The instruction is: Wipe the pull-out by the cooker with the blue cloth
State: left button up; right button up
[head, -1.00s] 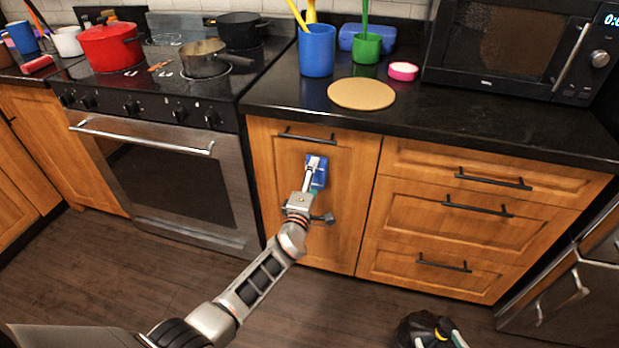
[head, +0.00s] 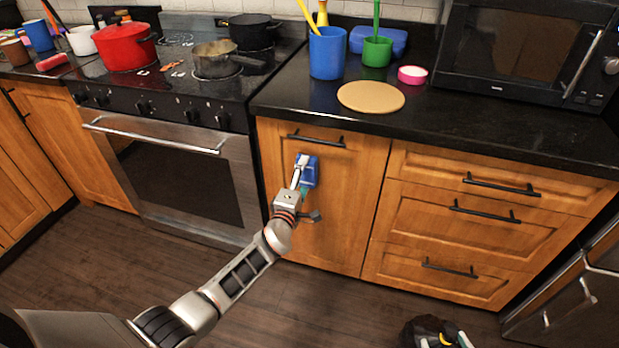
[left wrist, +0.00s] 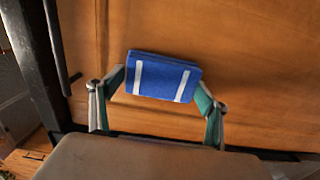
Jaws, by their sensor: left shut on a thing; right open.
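The pull-out (head: 348,205) by the cooker is a tall wooden front with a dark bar handle (head: 316,139) near its top; it is closed. The blue cloth (head: 309,172) is a folded pad with two white stripes, held at the upper part of this front, just below the handle. My left gripper (head: 302,166) is shut on it. The left wrist view shows the cloth (left wrist: 163,76) between the fingers, close to the wood; contact is hard to tell.
The cooker (head: 170,170) stands left of the pull-out, with a red pot (head: 124,47) and pans on top. Drawers (head: 470,215) with bar handles adjoin on the right. The counter above holds a blue cup (head: 327,55), a round board (head: 370,97) and a microwave (head: 520,50).

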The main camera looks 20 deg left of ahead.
pick_arm(q)
jog(key=shift+a, duration=0.75)
jog(key=shift+s, duration=0.1)
pick_arm(e)
jog(key=shift+r, duration=0.1)
pick_arm(q)
jog(key=s+p, duration=0.3)
jog(key=s, duration=0.3)
pick_arm(e)
jog(key=shift+t, duration=0.4)
jog(key=r, duration=0.2)
jog(key=w+r, duration=0.1)
jog(key=r, duration=0.2)
jog(key=shift+w+r, duration=0.3)
pick_arm(q)
jog(key=shift+a, duration=0.1)
pick_arm(e)
jog(key=shift+r, duration=0.1)
